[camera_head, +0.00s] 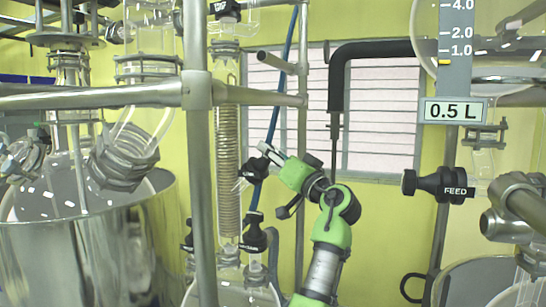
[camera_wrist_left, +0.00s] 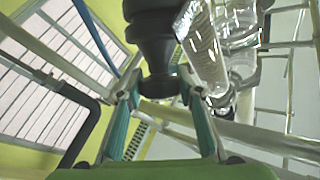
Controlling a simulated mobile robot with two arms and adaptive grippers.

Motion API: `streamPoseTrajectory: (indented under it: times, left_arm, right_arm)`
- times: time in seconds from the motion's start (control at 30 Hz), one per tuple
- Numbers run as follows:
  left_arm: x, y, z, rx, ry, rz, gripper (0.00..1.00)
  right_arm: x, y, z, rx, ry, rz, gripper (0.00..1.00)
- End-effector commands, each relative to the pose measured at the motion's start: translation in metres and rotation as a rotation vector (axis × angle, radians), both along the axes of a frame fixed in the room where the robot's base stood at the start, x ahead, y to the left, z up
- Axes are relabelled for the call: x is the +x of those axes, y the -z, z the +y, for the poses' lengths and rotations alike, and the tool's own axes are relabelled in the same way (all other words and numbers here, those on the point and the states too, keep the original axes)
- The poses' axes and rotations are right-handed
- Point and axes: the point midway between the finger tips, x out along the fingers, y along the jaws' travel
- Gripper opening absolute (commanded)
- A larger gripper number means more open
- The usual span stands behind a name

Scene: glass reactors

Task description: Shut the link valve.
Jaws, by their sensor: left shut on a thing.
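A black valve knob (camera_head: 256,169) sits on the glassware beside the coiled condenser, left of the window. No label is readable on it, so I cannot tell by name whether it is the link valve. My left gripper (camera_head: 266,157), on the green arm, is at this knob. In the left wrist view the black knob (camera_wrist_left: 160,84) stands between the two teal fingers of my left gripper (camera_wrist_left: 160,92), which are shut on its narrow end. The knob's handle angle is unclear. My right gripper is not in view.
A black valve marked FEED (camera_head: 440,186) is at the right, below a 0.5 L sign (camera_head: 453,111). Another black valve (camera_head: 254,236) is below the held knob. A steel post (camera_head: 198,200) and horizontal rail (camera_head: 100,95) stand at the left. A black pipe (camera_head: 370,50) crosses the window.

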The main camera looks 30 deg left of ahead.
Motion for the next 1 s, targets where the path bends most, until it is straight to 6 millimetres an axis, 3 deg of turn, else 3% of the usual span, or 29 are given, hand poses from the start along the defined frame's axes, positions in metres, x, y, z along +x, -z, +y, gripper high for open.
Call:
streamPoseTrajectory:
  times: [0.27,0.7,1.0]
  left_arm:
    - [-0.001,-0.008,0.0,-0.047,0.187,0.173,0.12]
    - [-0.001,-0.01,0.002,-0.112,0.475,0.465,0.12]
    - [0.0,-0.004,0.002,-0.148,0.638,0.625,0.12]
  right_arm:
    - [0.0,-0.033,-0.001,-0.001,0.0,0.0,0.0]
    - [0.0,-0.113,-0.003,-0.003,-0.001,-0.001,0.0]
    - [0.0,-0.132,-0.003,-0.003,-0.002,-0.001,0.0]
